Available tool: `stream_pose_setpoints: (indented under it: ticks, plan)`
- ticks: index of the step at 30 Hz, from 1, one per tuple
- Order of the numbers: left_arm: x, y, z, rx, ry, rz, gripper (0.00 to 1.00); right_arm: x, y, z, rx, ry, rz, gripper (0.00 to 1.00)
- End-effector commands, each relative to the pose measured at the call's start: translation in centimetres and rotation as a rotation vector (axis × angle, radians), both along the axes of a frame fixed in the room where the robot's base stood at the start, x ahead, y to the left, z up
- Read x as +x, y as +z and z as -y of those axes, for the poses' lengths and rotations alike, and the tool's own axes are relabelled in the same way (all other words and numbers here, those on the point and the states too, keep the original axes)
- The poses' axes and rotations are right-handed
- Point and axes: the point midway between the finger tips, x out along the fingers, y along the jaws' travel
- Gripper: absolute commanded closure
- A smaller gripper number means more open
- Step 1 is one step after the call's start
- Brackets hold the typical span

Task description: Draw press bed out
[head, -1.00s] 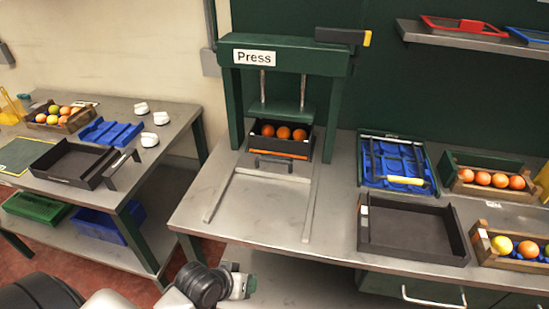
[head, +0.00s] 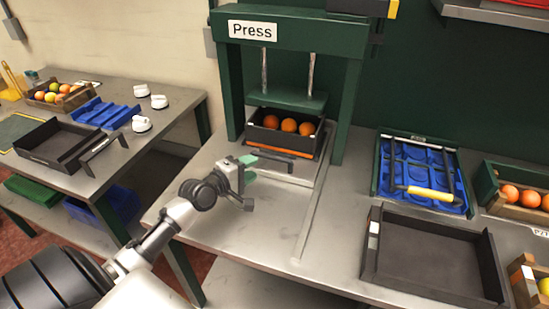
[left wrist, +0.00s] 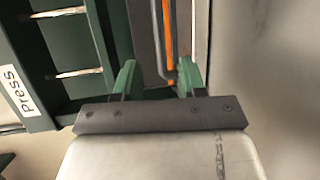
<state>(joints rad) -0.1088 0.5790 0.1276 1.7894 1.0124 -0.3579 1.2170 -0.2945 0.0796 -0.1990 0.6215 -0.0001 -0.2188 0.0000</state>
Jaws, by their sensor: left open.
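The press (head: 292,35) is a dark green frame labelled "Press" at the back of the bench. Its plate (head: 287,101) hangs above a black tray (head: 267,136) holding several oranges (head: 289,125). An orange strip and a dark bar handle (head: 276,157) are at the bed's front. My left gripper (head: 249,168) is open at the handle's left end. In the left wrist view, the handle (left wrist: 159,42) reaches between the green fingers of the left gripper (left wrist: 158,78), beside the orange strip (left wrist: 168,30). I cannot tell whether they touch. My right gripper is not in view.
Two pale rails run forward on the bench, with clear surface between them. An empty black tray (head: 374,262) and a blue-lined crate (head: 379,187) with a yellow-handled tool stand to the right. A side table (head: 150,167) stands at left.

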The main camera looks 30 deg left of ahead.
Motion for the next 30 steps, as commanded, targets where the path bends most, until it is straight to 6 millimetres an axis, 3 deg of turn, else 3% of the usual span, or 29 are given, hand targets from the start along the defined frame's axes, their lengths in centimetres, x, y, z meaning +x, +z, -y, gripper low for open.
stream_pose_setpoints:
  ticks: [3,6,15,26,30]
  plan:
    - [2.3,-0.2,0.3,-0.001,0.0,0.002,0.59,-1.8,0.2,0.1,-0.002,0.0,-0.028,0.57]
    - [4.2,-0.6,0.7,0.001,0.0,0.001,0.59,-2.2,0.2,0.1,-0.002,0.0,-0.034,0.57]
    - [8.1,-1.5,1.4,0.002,-0.001,0.0,0.59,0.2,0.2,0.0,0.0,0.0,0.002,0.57]
    - [8.7,-1.6,1.5,0.003,-0.002,-0.001,0.59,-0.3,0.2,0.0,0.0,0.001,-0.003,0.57]
    - [8.7,-1.6,1.5,0.003,-0.002,-0.001,0.77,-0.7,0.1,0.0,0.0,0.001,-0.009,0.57]
